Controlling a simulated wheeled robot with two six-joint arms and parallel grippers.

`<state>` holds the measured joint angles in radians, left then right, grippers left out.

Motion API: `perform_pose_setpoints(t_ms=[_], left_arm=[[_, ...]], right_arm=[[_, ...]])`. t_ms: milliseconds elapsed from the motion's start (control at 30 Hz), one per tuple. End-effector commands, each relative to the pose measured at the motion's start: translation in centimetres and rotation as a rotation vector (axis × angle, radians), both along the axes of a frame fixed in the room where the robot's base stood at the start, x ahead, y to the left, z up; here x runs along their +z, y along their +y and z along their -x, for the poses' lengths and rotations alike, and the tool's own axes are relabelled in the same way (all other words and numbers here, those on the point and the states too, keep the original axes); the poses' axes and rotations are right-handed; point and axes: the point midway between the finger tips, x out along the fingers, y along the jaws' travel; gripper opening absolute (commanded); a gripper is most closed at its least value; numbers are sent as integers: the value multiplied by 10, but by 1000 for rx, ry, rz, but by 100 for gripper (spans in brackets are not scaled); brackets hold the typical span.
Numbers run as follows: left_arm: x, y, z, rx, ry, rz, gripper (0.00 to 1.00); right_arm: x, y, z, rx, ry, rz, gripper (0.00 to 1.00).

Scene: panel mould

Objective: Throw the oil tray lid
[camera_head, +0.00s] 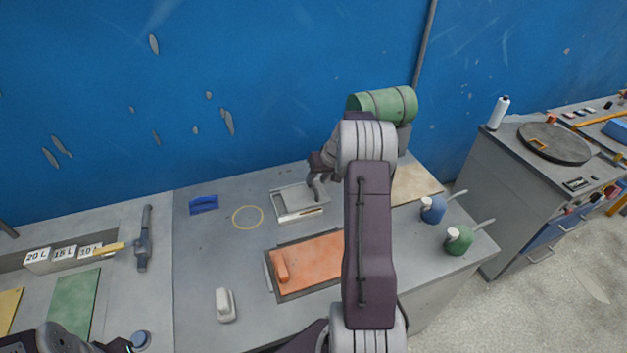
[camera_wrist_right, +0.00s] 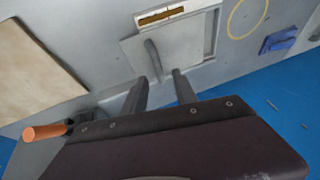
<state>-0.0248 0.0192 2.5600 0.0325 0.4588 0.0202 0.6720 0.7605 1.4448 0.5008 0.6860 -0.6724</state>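The oil tray (camera_head: 284,216) is a shallow grey metal box on the bench below the blue wall. Its grey lid (camera_wrist_right: 134,46) shows in the wrist view, with a raised bar handle (camera_wrist_right: 153,58). The lid seems to cover only part of the tray; a lighter recess shows beside it. My right gripper (camera_head: 316,194) is over the tray's right part. In the wrist view its fingers (camera_wrist_right: 160,84) are apart with nothing between them, and the handle is just beyond their tips. Part of my left arm (camera_head: 62,341) shows at the bottom left; its fingers are not clear.
A yellow ring (camera_head: 248,217) and blue scraper (camera_head: 204,204) lie left.

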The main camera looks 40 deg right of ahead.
Motion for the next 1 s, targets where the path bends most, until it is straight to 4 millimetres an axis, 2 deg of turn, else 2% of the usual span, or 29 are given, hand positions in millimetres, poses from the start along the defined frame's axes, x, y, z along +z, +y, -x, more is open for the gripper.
perform_pose_setpoints(t_ms=[100,200,467,600,1000], left_arm=[[3,0,0,0,0,0,36],[4,0,0,0,0,0,36],[4,0,0,0,0,0,36],[4,0,0,0,0,0,36],[4,0,0,0,0,0,36]], right_arm=[[-16,1,-7,-1,1,-1,34],[-23,1,-11,-1,0,0,34],[-25,2,-12,0,0,1,34],[-25,1,-12,0,0,1,0],[-25,1,-11,0,0,1,0]])
